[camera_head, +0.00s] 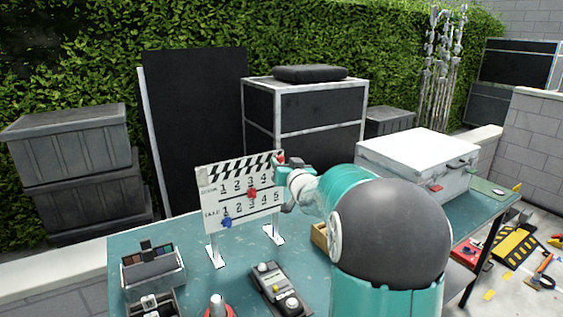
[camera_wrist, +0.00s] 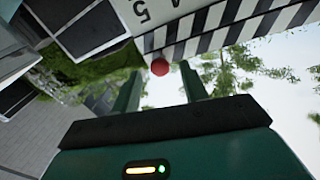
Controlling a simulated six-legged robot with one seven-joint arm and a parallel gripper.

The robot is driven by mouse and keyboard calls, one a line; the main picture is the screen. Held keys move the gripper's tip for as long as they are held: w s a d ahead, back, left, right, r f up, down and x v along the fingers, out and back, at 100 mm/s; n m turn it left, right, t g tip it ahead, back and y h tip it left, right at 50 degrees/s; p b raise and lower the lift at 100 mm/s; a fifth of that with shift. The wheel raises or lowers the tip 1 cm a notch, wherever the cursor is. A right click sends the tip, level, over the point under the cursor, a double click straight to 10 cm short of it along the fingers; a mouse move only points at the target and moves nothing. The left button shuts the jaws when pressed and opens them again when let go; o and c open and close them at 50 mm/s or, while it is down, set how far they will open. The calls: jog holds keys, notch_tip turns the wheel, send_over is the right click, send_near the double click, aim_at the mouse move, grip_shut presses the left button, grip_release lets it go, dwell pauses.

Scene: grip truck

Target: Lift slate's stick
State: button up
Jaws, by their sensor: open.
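The white slate (camera_head: 240,200) stands upright on two feet on the teal table. Its black-and-white striped stick (camera_head: 236,165) runs along its top edge and looks shut against the board. A red knob (camera_head: 281,158) sits at the stick's right end. My gripper (camera_head: 284,174) is at the slate's upper right corner, partly hidden by my arm. In the wrist view my gripper (camera_wrist: 158,82) is open and empty. The red knob (camera_wrist: 160,68) shows between its two fingers, just beyond their tips, beside the striped stick (camera_wrist: 235,30). I cannot tell whether a finger touches it.
A wooden box (camera_head: 320,238) is partly behind my arm. Black panels and crates stand behind the table.

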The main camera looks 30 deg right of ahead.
jog(key=shift+x, duration=1.2)
jog(key=shift+c, duration=0.2)
grip_shut()
jog(key=a+r+n, duration=0.1)
jog(key=r+n, duration=0.2)
jog(key=r, duration=0.3)
jog(key=a+r+n+t, duration=0.1)
jog(key=a+r+n, duration=0.1)
jog(key=r, duration=0.4)
jog(key=shift+a+r+n, duration=0.3)
jog(key=shift+n, duration=0.6)
jog(key=shift+o, duration=0.2)
grip_release()
jog(key=shift+w, duration=0.1)
